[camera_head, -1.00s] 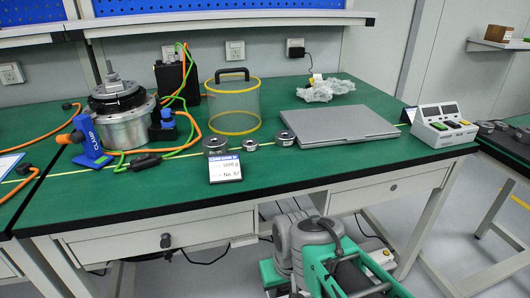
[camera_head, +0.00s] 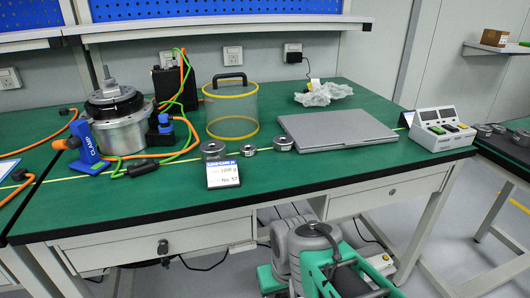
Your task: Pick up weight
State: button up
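Three round metal weights stand in a row on the green table (camera_head: 330,168). The largest-looking one (camera_head: 213,147) is at the left, a smaller one (camera_head: 248,151) is in the middle and another (camera_head: 284,143) is at the right. A white and blue card (camera_head: 223,174) reading about 1000 g leans in front of the left weight and hides part of it. My folded grey and green arm shows at the bottom, below and in front of the table edge. My gripper's fingers do not show.
A clear cylinder cover (camera_head: 232,113) with yellow rims stands behind the weights. A flat grey plate (camera_head: 336,130) lies to their right, near a white button box (camera_head: 441,130). A metal device (camera_head: 120,125) with a blue clamp (camera_head: 86,152) and orange cables stands left. The front strip is mostly clear.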

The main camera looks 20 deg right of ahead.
aim_at(213, 149)
jog(key=z, duration=2.25)
jog(key=k, duration=1.05)
jog(key=u, duration=1.8)
jog(key=i, duration=0.5)
jog(key=z, duration=0.05)
